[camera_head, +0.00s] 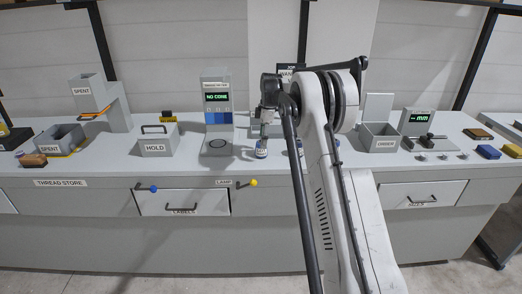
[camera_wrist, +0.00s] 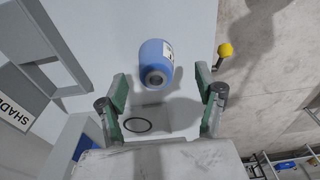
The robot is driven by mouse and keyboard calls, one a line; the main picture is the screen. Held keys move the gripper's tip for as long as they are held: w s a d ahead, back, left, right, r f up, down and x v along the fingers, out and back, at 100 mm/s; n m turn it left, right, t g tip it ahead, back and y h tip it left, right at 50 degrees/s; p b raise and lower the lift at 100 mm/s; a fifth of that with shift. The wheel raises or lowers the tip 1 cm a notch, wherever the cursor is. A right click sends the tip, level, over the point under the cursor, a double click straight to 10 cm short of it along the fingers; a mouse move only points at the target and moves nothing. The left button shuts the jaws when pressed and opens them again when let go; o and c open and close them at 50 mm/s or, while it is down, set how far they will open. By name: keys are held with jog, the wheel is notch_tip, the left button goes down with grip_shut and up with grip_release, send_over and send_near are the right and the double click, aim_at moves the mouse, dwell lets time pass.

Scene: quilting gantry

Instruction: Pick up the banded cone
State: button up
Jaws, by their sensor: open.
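The cone lies roughly between and just beyond the fingertips, with no clear contact. I cannot make out a band on it. Another small blue and white cone (camera_head: 299,147) is partly hidden behind my arm.
A reader reading NO CONE (camera_head: 217,97) stands left of the gripper, with a ring mark (camera_head: 218,143) before it. A HOLD box (camera_head: 157,147) and a SPENT bin (camera_head: 60,138) are farther left. A grey bin (camera_head: 379,142) stands right of my arm. A yellow knob (camera_wrist: 226,50) juts out at the bench front.

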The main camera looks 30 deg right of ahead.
aim_at(261, 150)
jog(key=shift+w+a+f+p, duration=0.1)
jog(key=shift+w+f+p, duration=0.05)
jog(key=shift+f, duration=0.9)
jog(key=shift+w+a+f+p, duration=0.1)
jog(key=shift+w+f, duration=0.1)
jog(key=shift+f, duration=0.9)
jog(key=shift+w+a+f+p, duration=0.1)
jog(key=shift+w+f+p, duration=0.05)
jog(key=shift+f, duration=0.9)
jog(key=c, duration=1.3)
jog(key=shift+r, duration=0.1)
